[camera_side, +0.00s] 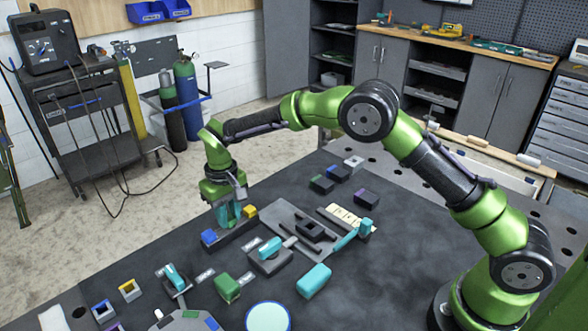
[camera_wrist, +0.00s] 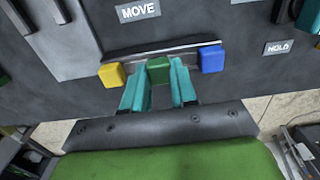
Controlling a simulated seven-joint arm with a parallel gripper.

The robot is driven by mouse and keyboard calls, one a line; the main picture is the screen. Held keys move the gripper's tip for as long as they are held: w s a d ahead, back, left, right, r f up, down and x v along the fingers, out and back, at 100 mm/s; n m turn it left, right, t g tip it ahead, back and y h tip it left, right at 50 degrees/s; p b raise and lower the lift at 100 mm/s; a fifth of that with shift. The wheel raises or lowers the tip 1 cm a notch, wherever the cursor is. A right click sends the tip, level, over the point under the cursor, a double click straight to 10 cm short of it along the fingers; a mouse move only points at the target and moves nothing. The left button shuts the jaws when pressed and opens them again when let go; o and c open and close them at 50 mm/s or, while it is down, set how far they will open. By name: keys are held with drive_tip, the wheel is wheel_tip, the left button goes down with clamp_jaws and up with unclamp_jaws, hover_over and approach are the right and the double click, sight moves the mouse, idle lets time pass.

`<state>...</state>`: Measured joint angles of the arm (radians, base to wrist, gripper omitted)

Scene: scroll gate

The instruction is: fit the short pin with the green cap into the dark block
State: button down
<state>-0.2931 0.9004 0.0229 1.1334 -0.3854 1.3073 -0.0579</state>
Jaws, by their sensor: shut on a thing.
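My gripper (camera_wrist: 159,85) has its teal fingers shut on the green cap (camera_wrist: 159,70) of a pin, seen in the wrist view. The green cap sits in line between a yellow cap (camera_wrist: 111,75) and a blue cap (camera_wrist: 210,58) on a dark rack (camera_wrist: 190,48). The pin's shaft is hidden, and I cannot tell if it is clear of the rack. In the side view my gripper (camera_side: 228,217) is low over the same rack (camera_side: 232,238). A dark block with a recess (camera_side: 310,231) stands on the grey slotted plate, to the right of my gripper.
The grey slotted plate (camera_side: 282,216) lies right of the rack. A grey block with a teal handle (camera_side: 269,262), a green block (camera_side: 227,288) and a teal block (camera_side: 314,281) are in front. Small dark blocks (camera_side: 322,184) stand behind. A MOVE label (camera_wrist: 138,10) lies beside the rack.

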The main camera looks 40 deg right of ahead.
sight(230, 215)
drive_tip(key=s+d+r, duration=0.1)
drive_tip(key=d+r, duration=0.3)
drive_tip(key=r, duration=0.8)
drive_tip(key=s+d, duration=0.6)
drive_tip(key=s+d+f, duration=0.3)
drive_tip(key=s+f, duration=0.3)
drive_tip(key=f, duration=0.2)
drive_tip(key=shift+s+f, duration=0.3)
drive_tip(key=shift+s, duration=0.05)
drive_tip(key=shift+f, duration=1.85)
idle(0.8)
drive_tip(key=shift+c, duration=1.7)
unclamp_jaws()
